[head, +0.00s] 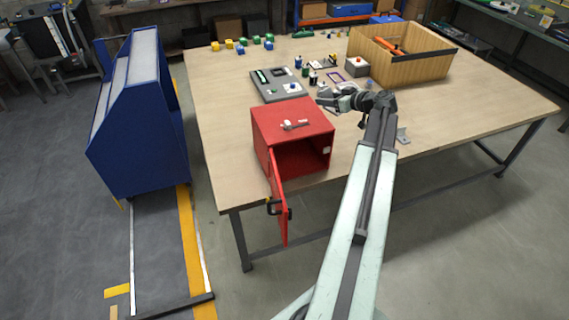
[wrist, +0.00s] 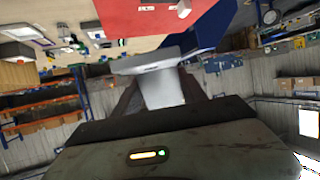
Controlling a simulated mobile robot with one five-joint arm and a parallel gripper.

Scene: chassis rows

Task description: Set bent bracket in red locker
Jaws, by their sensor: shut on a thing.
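The red locker (head: 290,120) stands at the near left part of the table, with its red door (head: 279,200) swung open toward the front. Its dark inside shows partly. My gripper (head: 330,98) is above the table, behind and right of the locker's top. In the wrist view my gripper (wrist: 165,100) is shut on a grey bent bracket (wrist: 152,66), whose flat flange sticks out past the fingers. The locker's red top (wrist: 130,20) shows beyond it. In the head view the bracket is too small to make out clearly.
A small pale fitting (head: 295,124) lies on the locker's top. A grey angled part (head: 403,136) lies right of my arm. A grey tray (head: 280,84), small bottles and a wooden crate (head: 415,68) stand farther back. A blue cabinet (head: 140,120) stands left.

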